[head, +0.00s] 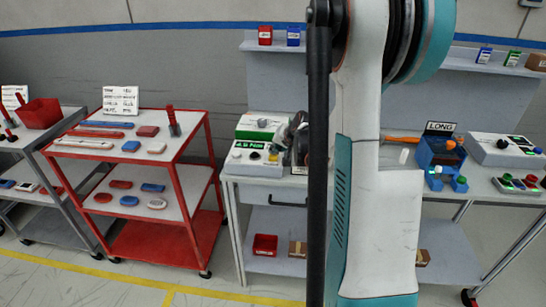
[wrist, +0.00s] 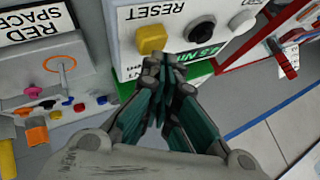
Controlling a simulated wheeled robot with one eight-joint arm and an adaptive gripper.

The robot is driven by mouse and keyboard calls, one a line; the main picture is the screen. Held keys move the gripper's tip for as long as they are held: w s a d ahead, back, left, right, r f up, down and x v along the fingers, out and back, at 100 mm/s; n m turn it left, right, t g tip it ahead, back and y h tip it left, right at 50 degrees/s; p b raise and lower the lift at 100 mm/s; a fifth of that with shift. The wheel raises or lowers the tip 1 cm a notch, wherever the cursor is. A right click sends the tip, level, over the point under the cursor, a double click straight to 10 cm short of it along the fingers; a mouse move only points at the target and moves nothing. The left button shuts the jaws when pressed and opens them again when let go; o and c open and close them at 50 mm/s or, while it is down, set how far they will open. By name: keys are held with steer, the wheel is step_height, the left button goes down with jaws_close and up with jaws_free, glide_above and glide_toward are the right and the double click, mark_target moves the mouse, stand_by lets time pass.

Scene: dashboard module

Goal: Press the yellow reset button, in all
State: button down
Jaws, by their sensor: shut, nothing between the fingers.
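The yellow reset button (wrist: 151,38) is a rounded square on the white face of the dashboard module (wrist: 122,30), beside the upside-down word RESET. My gripper (wrist: 165,66) is shut and empty. Its fingertips are just below and slightly right of the button in the wrist view, and no contact shows. In the head view the module (head: 243,168) stands on the workbench, and my gripper (head: 291,132) is at its right end. My arm hides part of the bench there.
A black knob (wrist: 201,29) and a white knob (wrist: 242,22) sit along the same panel. A grey unit with an orange ring (wrist: 62,66) stands to the left in the wrist view. A red cart (head: 125,150) stands left of the bench in the head view.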

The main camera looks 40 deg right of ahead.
steer(key=shift+f+b, duration=0.45)
steer(key=shift+f, duration=0.1)
stand_by(0.4)
steer(key=shift+r, duration=0.2)
steer(key=shift+r+p, duration=0.65)
steer(key=shift+r, duration=0.15)
steer(key=shift+r+p, duration=1.7)
steer(key=shift+r, duration=0.75)
